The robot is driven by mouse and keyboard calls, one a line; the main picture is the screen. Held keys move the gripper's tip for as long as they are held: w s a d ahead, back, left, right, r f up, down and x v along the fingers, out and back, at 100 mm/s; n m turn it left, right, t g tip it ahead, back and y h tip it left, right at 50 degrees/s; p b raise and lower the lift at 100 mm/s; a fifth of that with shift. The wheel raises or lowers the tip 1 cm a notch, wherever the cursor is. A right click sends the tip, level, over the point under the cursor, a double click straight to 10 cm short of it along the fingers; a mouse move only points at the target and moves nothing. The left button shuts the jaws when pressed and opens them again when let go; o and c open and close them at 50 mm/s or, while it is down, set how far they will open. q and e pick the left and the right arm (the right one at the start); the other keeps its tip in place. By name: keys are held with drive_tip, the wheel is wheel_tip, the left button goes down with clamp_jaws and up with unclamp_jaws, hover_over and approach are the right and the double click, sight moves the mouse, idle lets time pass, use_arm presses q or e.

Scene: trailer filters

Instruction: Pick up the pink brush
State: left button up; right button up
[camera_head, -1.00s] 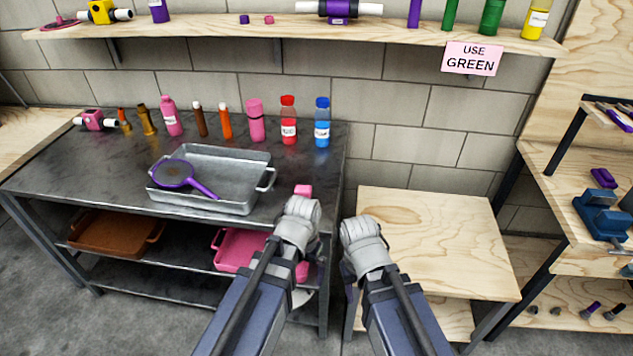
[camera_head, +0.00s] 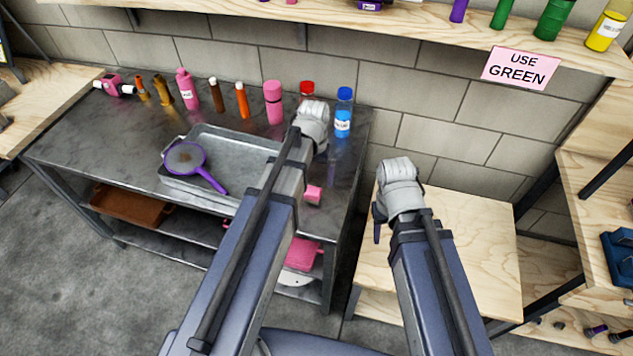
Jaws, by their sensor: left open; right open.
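I cannot make out a thing that is clearly the pink brush. A small pink object (camera_head: 313,194) lies on the dark metal table (camera_head: 345,150) near its right edge, just right of my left arm, partly hidden by it; its kind is unclear. My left gripper (camera_head: 312,110) is open, seen from behind, in front of the red-capped bottle (camera_head: 307,88) in the picture. My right gripper (camera_head: 400,172) is open and empty, over the wooden bench (camera_head: 470,250) in the picture.
A metal tray (camera_head: 236,140) and a purple-handled strainer (camera_head: 186,158) lie on the table, behind them a row of bottles. Brown (camera_head: 130,205) and pink (camera_head: 303,254) trays sit below. A purple brush-like item (camera_head: 595,330) lies at lower right. The wooden bench top is clear.

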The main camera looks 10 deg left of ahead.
sight(313, 190)
use_arm(q)
drive_tip(key=shift+f+b, duration=0.45)
drive_tip(key=shift+b, duration=0.05)
drive_tip(key=f+b, duration=0.7)
drive_tip(key=shift+w+a, duration=0.25)
drive_tip(key=shift+a, duration=0.05)
drive_tip(key=shift+r, duration=0.1)
drive_tip(key=shift+c, duration=0.2)
drive_tip(key=c, duration=1.4)
drive_tip(key=shift+r, duration=0.1)
wheel_tip(313, 190, up, 10)
drive_tip(key=p, duration=1)
